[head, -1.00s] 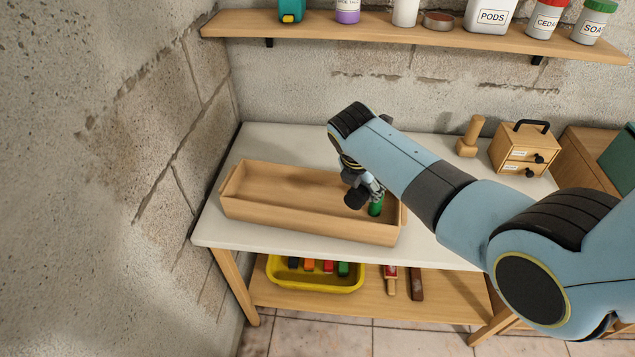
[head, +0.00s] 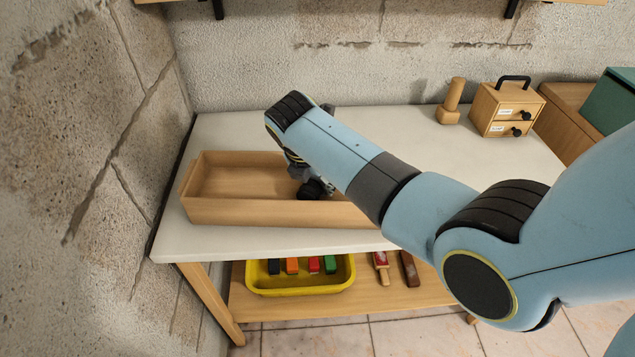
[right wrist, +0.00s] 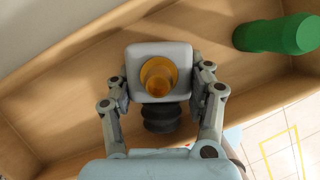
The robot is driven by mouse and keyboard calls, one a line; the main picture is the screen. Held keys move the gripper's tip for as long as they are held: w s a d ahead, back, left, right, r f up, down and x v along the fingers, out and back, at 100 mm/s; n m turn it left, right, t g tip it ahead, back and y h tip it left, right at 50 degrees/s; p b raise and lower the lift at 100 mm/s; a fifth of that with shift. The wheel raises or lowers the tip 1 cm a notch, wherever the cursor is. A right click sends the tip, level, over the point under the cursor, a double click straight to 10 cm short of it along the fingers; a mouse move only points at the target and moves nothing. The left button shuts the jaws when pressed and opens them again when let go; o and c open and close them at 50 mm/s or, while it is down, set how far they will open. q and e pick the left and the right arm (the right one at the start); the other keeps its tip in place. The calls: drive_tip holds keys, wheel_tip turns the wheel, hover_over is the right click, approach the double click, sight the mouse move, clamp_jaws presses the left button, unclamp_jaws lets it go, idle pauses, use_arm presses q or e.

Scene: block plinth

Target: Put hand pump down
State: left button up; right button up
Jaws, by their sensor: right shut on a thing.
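The hand pump (right wrist: 159,72) shows in the right wrist view as a pale grey square body with an orange nozzle and a black ribbed part below. My right gripper (right wrist: 160,88) is shut on it, one finger at each side. In the head view my right gripper (head: 314,184) is over the right part of the long wooden box (head: 240,212), low at its opening. My arm hides much of the pump there. I cannot tell whether the pump touches the box floor. My left gripper is not in view.
A green cylinder (right wrist: 275,36) lies in the box beside the pump. The white table (head: 400,150) is clear behind the box. A wooden peg (head: 452,102) and small drawer chest (head: 505,108) stand back right. A yellow tray (head: 300,284) with coloured blocks sits on the lower shelf.

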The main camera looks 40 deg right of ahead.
sight(308, 191)
drive_tip(key=shift+r, duration=0.1)
drive_tip(key=o, duration=1.1)
drive_tip(key=shift+o, duration=1.3)
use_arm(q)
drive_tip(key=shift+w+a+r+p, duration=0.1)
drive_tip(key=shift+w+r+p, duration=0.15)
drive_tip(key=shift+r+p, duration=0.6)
use_arm(e)
drive_tip(key=v, duration=1.2)
drive_tip(key=shift+s, duration=0.1)
